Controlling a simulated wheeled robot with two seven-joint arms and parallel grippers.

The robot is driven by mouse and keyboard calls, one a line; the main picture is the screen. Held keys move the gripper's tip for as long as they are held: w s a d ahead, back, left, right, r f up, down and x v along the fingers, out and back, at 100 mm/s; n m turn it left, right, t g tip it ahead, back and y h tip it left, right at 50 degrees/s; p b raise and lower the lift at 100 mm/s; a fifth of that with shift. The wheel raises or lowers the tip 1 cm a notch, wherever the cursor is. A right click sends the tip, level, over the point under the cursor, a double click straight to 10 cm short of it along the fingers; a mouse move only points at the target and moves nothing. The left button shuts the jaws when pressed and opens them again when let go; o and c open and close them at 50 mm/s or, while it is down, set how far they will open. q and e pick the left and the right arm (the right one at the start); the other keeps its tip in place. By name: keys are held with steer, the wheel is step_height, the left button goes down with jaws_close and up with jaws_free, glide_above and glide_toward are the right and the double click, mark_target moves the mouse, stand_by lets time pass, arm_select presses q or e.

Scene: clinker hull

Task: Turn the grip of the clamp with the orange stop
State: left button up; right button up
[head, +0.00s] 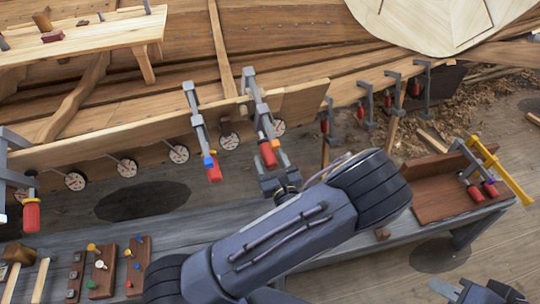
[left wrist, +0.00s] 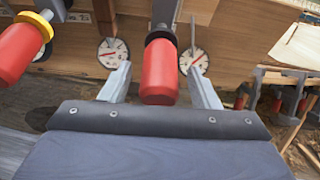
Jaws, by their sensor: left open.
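A grey clamp (head: 254,100) hangs on the hull's plank edge, with a small orange piece low on its bar and a red grip (head: 268,153) below. My left gripper (head: 277,180) is open just below that grip. In the left wrist view, the fingers (left wrist: 160,82) stand either side of a red grip (left wrist: 160,68) with a black collar; contact cannot be told. Another clamp (head: 196,118) to the left has a blue stop and a red grip (head: 214,172). My right gripper (head: 478,292) is partly cut off at the bottom right.
Several round dials (head: 179,153) line the plank near the clamps. A red grip with a yellow collar (left wrist: 22,48) is close left of my gripper. More clamps (head: 366,105) hang to the right. A grey bench (head: 330,262) runs below, with a brown tray (head: 440,205) at right.

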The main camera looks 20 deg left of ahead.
arm_select(q)
steer(key=shift+w+a, duration=0.45)
steer(key=shift+c, duration=0.3)
steer(key=c, duration=0.9)
steer(key=shift+c, duration=0.2)
